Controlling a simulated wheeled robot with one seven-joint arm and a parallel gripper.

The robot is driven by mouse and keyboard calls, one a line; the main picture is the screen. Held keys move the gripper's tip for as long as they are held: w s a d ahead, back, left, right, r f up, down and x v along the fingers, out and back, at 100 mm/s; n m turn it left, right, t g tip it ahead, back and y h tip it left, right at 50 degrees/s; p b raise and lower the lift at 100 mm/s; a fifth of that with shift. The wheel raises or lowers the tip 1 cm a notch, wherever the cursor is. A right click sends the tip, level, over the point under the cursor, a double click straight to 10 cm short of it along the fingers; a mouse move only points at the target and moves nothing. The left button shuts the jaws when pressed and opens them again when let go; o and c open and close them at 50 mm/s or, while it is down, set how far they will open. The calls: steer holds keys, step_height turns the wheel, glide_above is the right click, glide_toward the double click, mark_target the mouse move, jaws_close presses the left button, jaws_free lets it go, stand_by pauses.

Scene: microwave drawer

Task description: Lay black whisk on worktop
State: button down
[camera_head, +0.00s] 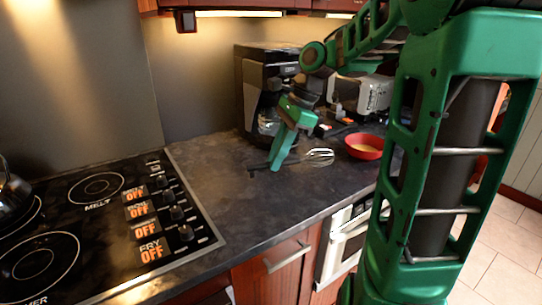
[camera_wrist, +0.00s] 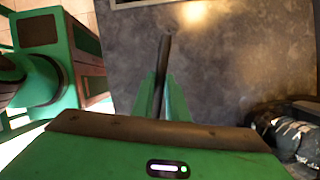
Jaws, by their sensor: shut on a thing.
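The black whisk (camera_head: 318,157) is low over the dark worktop (camera_head: 240,205), its wire loops pointing right and its dark handle to the left. My gripper (camera_head: 276,166) points down with its green fingers shut on the handle. In the wrist view the black handle (camera_wrist: 164,52) sticks out from between the fingers (camera_wrist: 160,103), with the worktop (camera_wrist: 225,60) behind it. The wire loops are hidden in that view. The whisk looks very close to the worktop; I cannot tell if it touches.
A red bowl (camera_head: 363,147) with yellow contents stands right of the whisk. A black coffee machine (camera_head: 252,80) stands behind, with a metal toaster (camera_head: 375,93) farther right. The hob (camera_head: 95,225) fills the left. The worktop in front of the whisk is clear.

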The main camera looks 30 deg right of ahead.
steer(key=shift+r, duration=0.1)
steer(key=shift+f, duration=4.3)
steer(key=c, duration=1.4)
jaws_free()
steer(key=o, duration=0.5)
